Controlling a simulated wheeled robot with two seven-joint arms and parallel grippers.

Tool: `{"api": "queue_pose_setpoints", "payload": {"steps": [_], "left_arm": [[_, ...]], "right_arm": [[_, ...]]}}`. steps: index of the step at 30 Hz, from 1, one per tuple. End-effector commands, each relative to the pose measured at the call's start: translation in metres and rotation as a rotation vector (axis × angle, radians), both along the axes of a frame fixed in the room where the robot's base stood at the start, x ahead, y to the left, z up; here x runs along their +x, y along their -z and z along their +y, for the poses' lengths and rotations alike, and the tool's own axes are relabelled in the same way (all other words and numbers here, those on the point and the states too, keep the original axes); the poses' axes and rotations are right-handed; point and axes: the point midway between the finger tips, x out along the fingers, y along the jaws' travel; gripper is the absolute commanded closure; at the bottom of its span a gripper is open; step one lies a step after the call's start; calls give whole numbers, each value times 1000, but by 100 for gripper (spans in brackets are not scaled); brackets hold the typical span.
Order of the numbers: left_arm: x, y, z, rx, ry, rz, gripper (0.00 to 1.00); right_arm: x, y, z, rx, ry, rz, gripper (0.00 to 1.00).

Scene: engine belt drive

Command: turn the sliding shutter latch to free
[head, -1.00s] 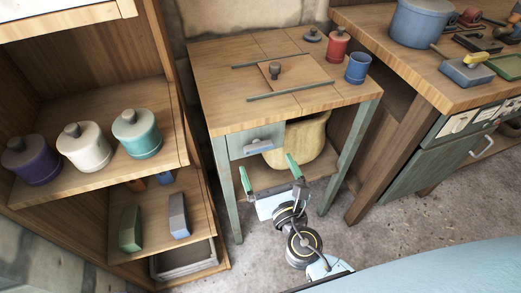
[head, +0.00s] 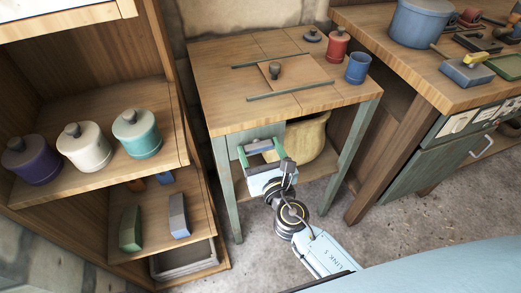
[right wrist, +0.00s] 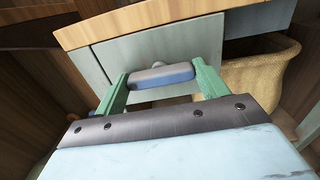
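A blue-grey bar (head: 259,146) with a rounded mount sits on the green front panel (head: 240,142) under the wooden tabletop. It also shows in the right wrist view (right wrist: 162,77); I cannot tell for sure that it is the latch. My right gripper (head: 261,149) is open in front of the panel, with one green finger at each end of the bar. In the right wrist view the gripper (right wrist: 161,72) spans the bar; I cannot tell if the fingers touch it. A square wooden shutter panel (head: 296,77) with a dark knob (head: 275,70) lies between two green rails on the tabletop. My left gripper is not in view.
A woven basket (head: 306,137) stands beneath the table, right of the panel. A red canister (head: 338,43) and a blue cup (head: 358,67) stand on the tabletop. A shelf (head: 176,148) with canisters is close on the left, a workbench (head: 440,92) on the right.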

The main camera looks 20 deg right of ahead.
Motion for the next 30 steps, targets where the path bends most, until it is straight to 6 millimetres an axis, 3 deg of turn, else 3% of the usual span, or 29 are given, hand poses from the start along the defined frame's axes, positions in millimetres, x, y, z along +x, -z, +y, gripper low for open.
{"api": "queue_pose_setpoints", "payload": {"steps": [3, 14, 30], "left_arm": [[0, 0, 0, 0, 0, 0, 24], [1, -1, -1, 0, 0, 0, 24], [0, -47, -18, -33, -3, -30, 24]], "right_arm": [[0, 0, 0, 0, 0, 0, 50], [0, 1, 0, 73, 0, 2, 50], [0, 2, 0, 530, 0, 18, 50]]}}
